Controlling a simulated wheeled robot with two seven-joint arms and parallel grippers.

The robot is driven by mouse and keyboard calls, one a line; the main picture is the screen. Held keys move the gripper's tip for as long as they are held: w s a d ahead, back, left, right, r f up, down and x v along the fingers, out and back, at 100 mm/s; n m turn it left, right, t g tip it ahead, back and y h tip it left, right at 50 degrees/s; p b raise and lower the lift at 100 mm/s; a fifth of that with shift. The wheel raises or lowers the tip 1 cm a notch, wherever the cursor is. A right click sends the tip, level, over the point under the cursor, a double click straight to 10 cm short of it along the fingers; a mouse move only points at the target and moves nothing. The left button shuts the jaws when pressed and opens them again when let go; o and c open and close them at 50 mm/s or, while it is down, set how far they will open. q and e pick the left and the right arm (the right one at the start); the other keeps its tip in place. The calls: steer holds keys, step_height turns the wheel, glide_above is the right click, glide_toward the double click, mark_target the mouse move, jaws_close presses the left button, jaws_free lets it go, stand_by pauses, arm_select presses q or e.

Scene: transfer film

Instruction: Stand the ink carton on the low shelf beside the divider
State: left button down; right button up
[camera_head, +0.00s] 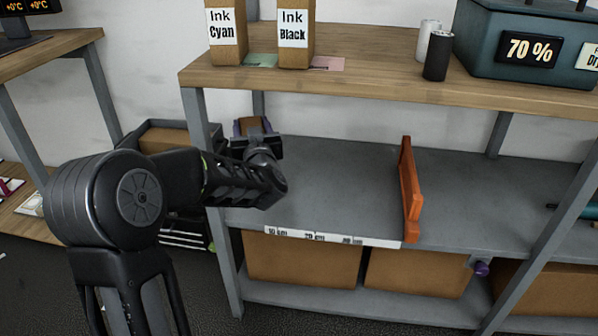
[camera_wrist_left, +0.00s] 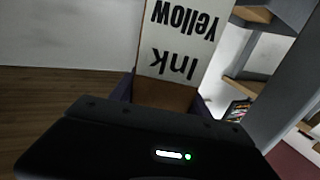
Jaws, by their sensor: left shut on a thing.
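My left gripper (camera_head: 254,130) is shut on the ink carton, at the left end of the low shelf (camera_head: 330,185) near the shelf post. Only a small brown part of the carton (camera_head: 251,124) shows between the fingers in the head view; the arm and wrist hide the rest. In the left wrist view the carton (camera_wrist_left: 178,45) has a white label reading "Ink Yellow", upside down in that picture. I cannot tell whether it touches the shelf. The orange divider (camera_head: 410,190) stands upright on the low shelf, right of the gripper. My right gripper is not in view.
The upper wooden shelf (camera_head: 390,75) holds Ink Cyan (camera_head: 226,35) and Ink Black (camera_head: 294,35) cartons, dark and light cylinders and a teal box (camera_head: 525,40). A grey post (camera_head: 205,150) stands close to my left wrist. The low shelf is clear left of the divider.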

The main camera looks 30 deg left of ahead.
arm_select(q)
steer(key=shift+f+b, duration=0.9)
steer(key=shift+f, duration=1.5)
steer(key=shift+f+b, duration=1.15)
steer(key=shift+f, duration=1.35)
steer(key=c, duration=1)
jaws_free()
steer(key=shift+f, duration=0.2)
steer(key=o, duration=0.5)
